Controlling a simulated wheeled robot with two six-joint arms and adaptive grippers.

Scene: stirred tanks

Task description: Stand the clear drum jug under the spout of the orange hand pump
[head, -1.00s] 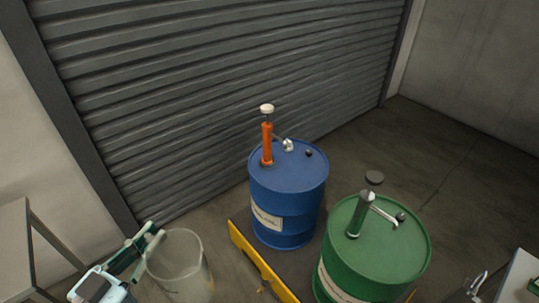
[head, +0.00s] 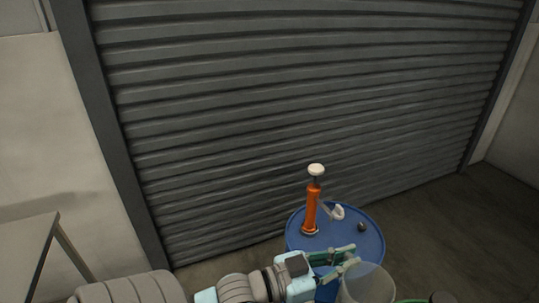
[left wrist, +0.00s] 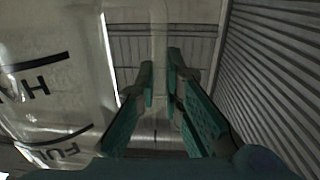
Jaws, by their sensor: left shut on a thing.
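The clear drum jug (head: 368,286) is at the bottom of the head view, in front of the blue drum, its lower part cut off by the frame. My left gripper (head: 351,257) is shut on the jug at its left side. In the left wrist view the jug (left wrist: 50,95), with black markings, fills the left side beside the teal fingers (left wrist: 161,75). The orange hand pump (head: 311,208) stands on the blue drum.
The blue drum (head: 362,242) has a dark bung (head: 361,227) right of the spout. A grey roller shutter (head: 300,100) stands behind. A table (head: 25,245) is at the left.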

